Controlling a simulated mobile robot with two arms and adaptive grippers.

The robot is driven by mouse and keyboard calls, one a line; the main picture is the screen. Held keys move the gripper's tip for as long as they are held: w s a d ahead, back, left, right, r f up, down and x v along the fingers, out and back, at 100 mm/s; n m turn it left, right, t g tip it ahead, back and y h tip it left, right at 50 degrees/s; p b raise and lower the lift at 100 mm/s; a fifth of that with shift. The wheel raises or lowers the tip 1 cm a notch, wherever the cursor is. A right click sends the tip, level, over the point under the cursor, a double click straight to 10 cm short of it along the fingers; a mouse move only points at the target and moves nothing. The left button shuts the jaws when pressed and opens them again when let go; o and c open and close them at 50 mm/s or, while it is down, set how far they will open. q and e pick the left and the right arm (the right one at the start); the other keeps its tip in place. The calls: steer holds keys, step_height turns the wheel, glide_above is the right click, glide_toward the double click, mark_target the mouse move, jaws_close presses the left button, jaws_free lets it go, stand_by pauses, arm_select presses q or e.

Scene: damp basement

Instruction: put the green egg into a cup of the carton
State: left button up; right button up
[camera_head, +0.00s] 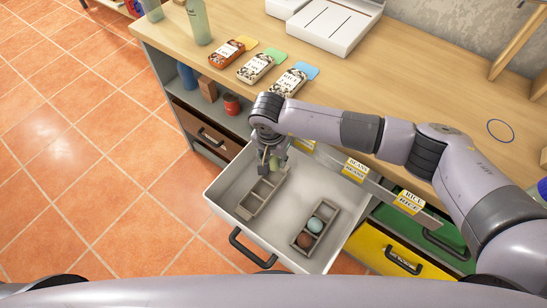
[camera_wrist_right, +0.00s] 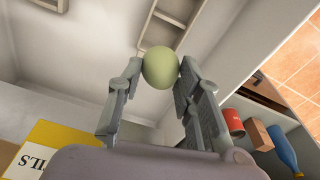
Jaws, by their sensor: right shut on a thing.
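The green egg (camera_head: 277,162) is held between the fingertips of my right gripper (camera_head: 271,160), over the open light grey drawer (camera_head: 222,208). In the right wrist view the egg (camera_wrist_right: 160,67) sits between both fingers of the gripper (camera_wrist_right: 160,78). A grey carton (camera_head: 252,209) with empty-looking cups lies in the drawer under the gripper, which partly covers its far end. Part of a carton (camera_wrist_right: 172,20) shows beyond the egg in the right wrist view. A second carton (camera_head: 329,212) lies to the right in the drawer. My left gripper is not in view.
The second carton holds a pale blue egg (camera_head: 315,225) and a brown egg (camera_head: 305,240). The drawer's walls surround both cartons. The wooden counter (camera_head: 420,130) is behind, with several labelled packets. A red can (camera_head: 232,104) stands on the shelf left of the drawer.

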mark_target(274, 168)
stand_by(0.4)
steer(key=shift+b, duration=0.35)
steer(key=shift+f, duration=0.1)
steer(key=shift+f+b, duration=2.75)
steer(key=shift+b, duration=0.1)
steer(key=o, duration=0.8)
